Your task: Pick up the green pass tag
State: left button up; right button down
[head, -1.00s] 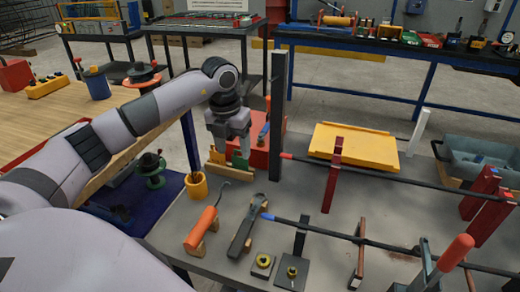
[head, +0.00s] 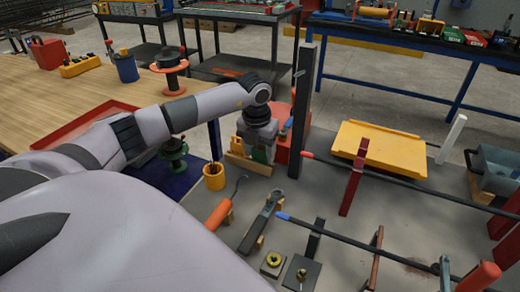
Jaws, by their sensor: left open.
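The green pass tag (head: 258,155) stands in a light wooden rack (head: 246,164) on the grey bench, to the right of a yellow tag (head: 236,146). My left gripper (head: 259,149) points down at the green tag from above, with its open fingers close around or beside the tag's upper part. The fingers partly hide the tag, and I cannot tell whether they touch it. My right gripper is not in view.
A yellow cup (head: 214,177) is in front to the left. An orange-handled tool (head: 218,213) and a dark tool (head: 260,220) lie nearer. Rebars run to the right.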

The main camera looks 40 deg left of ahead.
pick_arm(q)
jog(key=c, duration=0.7)
jog(key=shift+o, duration=0.2)
jog(key=shift+r, duration=0.15)
notch_tip(320, 180, up, 20)
